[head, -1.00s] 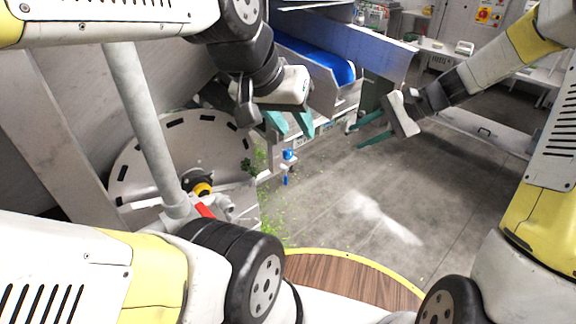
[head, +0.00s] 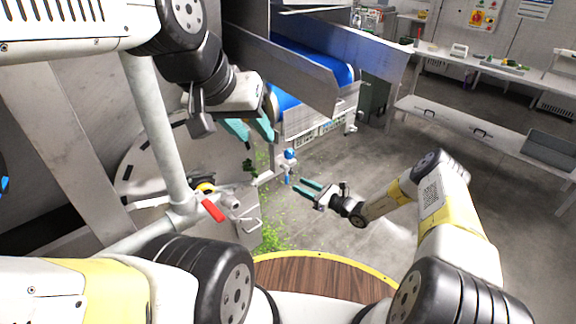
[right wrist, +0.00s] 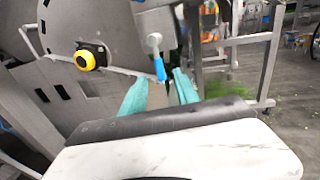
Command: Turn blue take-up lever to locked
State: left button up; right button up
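The blue take-up lever (head: 287,180) hangs from a pale mount at the near end of the conveyor frame. In the right wrist view the lever (right wrist: 159,68) has a pale round head and a blue handle pointing down, slightly tilted. My right gripper (head: 298,185) is open just right of the lever in the head view. In the right wrist view its two teal fingers stand apart, with the blue handle seen between their tips; I cannot tell whether they touch it. My left gripper (head: 260,141) is open and empty, up and left of the lever.
A blue conveyor belt (head: 327,64) with metal side walls runs behind the lever. A large round disc (right wrist: 103,28) with a yellow-and-black knob (right wrist: 88,57) is to the left. A red-handled pipe valve (head: 213,210) is nearby. Green scraps lie on the floor. Open floor is to the right.

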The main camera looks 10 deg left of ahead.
aim_at(287, 179)
jog(key=x, duration=0.7)
jog(key=shift+w+a+f, duration=0.1)
jog(key=shift+w+a, duration=0.15)
jog(key=shift+a, duration=0.1)
grip_shut()
jog(key=shift+d, duration=0.1)
dwell(1.0)
